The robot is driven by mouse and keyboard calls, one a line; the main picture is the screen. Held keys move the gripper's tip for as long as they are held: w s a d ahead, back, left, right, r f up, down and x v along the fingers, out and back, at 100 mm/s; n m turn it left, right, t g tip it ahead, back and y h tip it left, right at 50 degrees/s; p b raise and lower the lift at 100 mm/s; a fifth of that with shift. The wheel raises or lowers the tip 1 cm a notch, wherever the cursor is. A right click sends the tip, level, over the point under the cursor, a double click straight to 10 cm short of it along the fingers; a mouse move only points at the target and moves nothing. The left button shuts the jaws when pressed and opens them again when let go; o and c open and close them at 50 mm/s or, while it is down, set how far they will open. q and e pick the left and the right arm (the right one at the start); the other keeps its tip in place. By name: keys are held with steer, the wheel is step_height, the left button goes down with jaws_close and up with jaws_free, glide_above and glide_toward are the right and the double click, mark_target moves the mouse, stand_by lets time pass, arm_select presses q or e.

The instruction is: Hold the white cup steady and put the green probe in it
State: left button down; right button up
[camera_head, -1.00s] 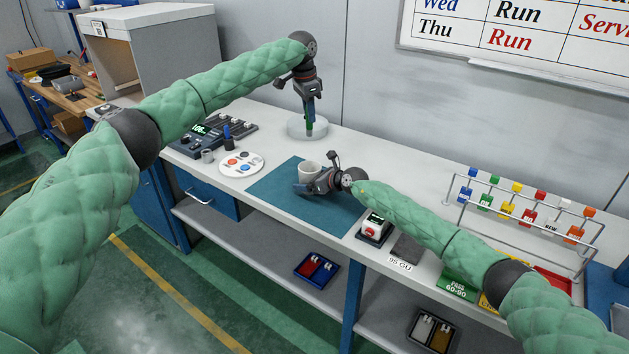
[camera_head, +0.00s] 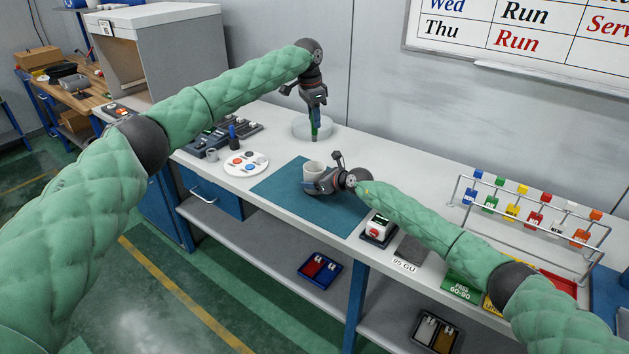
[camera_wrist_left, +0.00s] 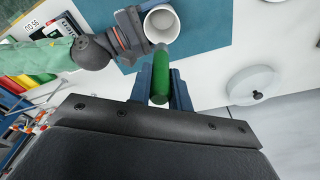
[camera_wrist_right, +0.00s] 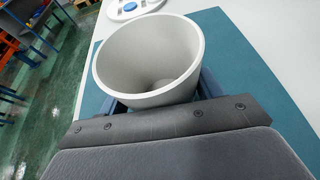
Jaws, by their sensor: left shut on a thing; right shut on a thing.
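The green probe (camera_head: 314,131) is held upright by my left gripper (camera_head: 316,115), which is shut on it. The probe's lower end hangs behind and above the white cup (camera_head: 311,168), apart from it. In the left wrist view the probe (camera_wrist_left: 160,78) points toward the cup (camera_wrist_left: 162,24), with its tip near the rim. My right gripper (camera_head: 318,186) is shut on the cup, which stands upright on the teal mat (camera_head: 285,190). In the right wrist view the cup (camera_wrist_right: 150,58) looks empty.
A white palette (camera_head: 246,163) and a grey instrument (camera_head: 205,145) are to the left. A small red-and-white device (camera_head: 379,228) and a rack of coloured tags (camera_head: 530,215) are to the right.

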mark_target(314, 141)
arm_select(q)
steer(key=shift+f, duration=5.45)
steer(key=c, duration=1.2)
jaws_free()
step_height(314, 141, up, 12)
steer(key=a, duration=0.1)
steer(key=shift+s+a, duration=0.2)
steer(key=shift+s, duration=0.05)
steer(key=shift+f, duration=0.1)
arm_select(e)
steer(key=o, duration=1.1)
steer(key=shift+c, duration=0.2)
